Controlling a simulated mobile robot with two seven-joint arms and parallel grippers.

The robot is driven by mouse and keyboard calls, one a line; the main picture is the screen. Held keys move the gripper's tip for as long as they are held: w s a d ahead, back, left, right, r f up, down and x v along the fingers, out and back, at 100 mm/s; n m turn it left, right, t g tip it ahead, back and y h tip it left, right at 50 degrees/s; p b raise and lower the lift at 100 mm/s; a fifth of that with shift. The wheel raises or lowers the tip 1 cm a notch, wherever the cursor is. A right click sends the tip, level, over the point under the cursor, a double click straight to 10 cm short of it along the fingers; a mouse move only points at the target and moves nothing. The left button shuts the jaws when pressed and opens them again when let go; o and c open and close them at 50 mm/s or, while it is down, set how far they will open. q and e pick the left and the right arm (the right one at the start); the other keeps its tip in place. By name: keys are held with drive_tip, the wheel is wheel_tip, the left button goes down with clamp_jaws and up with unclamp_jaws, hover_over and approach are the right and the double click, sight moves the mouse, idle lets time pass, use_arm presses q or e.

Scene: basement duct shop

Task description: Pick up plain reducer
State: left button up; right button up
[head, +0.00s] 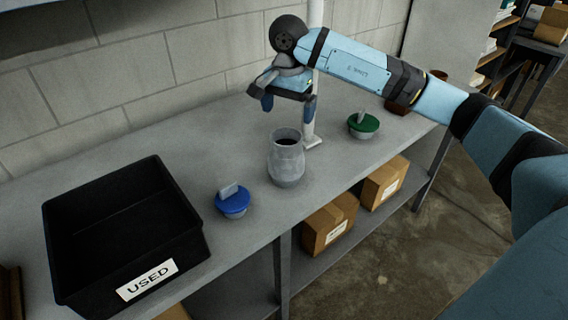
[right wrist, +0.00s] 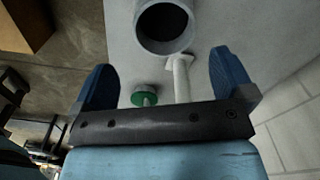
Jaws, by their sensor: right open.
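The plain reducer (head: 286,160) is a grey, round, vase-like piece. It stands upright near the middle of the bench, with its dark open mouth facing up. In the right wrist view its round mouth (right wrist: 165,25) shows at the top, beyond and roughly between the fingertips. My right gripper (head: 288,106) is open and empty, above the bench, behind and above the reducer in the head view. Its two blue fingers (right wrist: 162,60) are spread wide in the right wrist view and are apart from the reducer. My left gripper is in neither view.
A black bin (head: 130,235) labelled USED stands at the left. A blue lidded piece (head: 233,203) sits left of the reducer, a green one (head: 363,125) to its right. A white post (head: 310,125) stands close behind. Cardboard boxes (head: 330,222) are on the shelf below.

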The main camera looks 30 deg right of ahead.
hover_over(287, 144)
drive_tip(key=s, duration=0.2)
drive_tip(key=f, duration=0.5)
drive_tip(key=shift+w+a, duration=0.25)
drive_tip(key=shift+a, duration=0.15)
drive_tip(key=shift+f, duration=0.45)
drive_tip(key=f, duration=0.3)
drive_tip(key=f+p, duration=0.1)
drive_tip(key=f, duration=0.1)
drive_tip(key=shift+w+f, duration=0.1)
drive_tip(key=shift+w, duration=0.25)
drive_tip(key=c, duration=1.1)
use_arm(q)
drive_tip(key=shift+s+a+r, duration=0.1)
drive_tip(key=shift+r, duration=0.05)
